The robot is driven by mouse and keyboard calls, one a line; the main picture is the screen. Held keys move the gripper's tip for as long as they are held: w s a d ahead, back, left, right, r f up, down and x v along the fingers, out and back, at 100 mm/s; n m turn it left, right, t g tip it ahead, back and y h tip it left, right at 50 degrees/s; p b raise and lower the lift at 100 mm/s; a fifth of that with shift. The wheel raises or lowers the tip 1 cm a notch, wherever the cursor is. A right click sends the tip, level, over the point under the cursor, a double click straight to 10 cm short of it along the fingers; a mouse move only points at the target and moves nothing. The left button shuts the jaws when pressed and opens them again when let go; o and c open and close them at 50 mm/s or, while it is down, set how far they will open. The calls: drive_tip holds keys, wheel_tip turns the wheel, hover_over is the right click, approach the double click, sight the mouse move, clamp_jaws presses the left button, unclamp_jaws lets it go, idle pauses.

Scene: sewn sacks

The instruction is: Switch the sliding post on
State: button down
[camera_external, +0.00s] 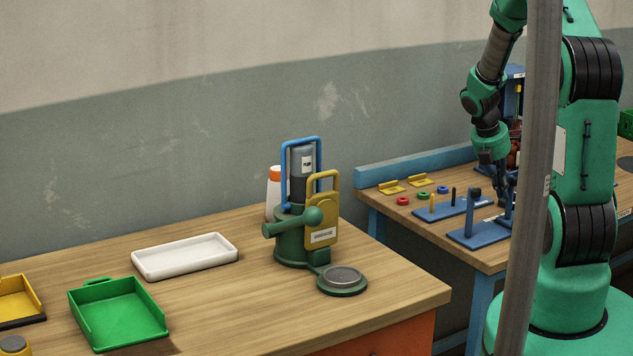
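My gripper (502,190) points down over the right-hand workbench, just left of a grey pole in the foreground. Its dark fingers are small and blend with the blue fixtures behind, so their opening is unclear. Below and left of it stands a blue fixture (470,238) with an upright, dark-knobbed post (474,210). Behind that is a flat blue base (450,210) with short upright pegs. I cannot tell for sure which part is the sliding post, or whether the gripper touches any fixture.
The grey pole (535,150) hides part of the right bench. Coloured rings (403,201) and yellow brackets (390,187) lie on that bench. A gap separates the benches.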

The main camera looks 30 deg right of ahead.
sight(505, 184)
drive_tip(key=shift+d, duration=0.1)
idle(0.3)
drive_tip(key=d+p, duration=0.3)
drive_tip(key=d, duration=0.4)
drive_tip(key=shift+d+p, duration=0.15)
drive_tip(key=shift+p, duration=0.15)
drive_tip(key=shift+r, duration=0.1)
drive_tip(key=a, duration=0.4)
drive_tip(key=shift+w+a, duration=0.1)
drive_tip(key=p+v, duration=0.1)
drive_tip(key=v, duration=0.9)
drive_tip(key=shift+a, duration=0.15)
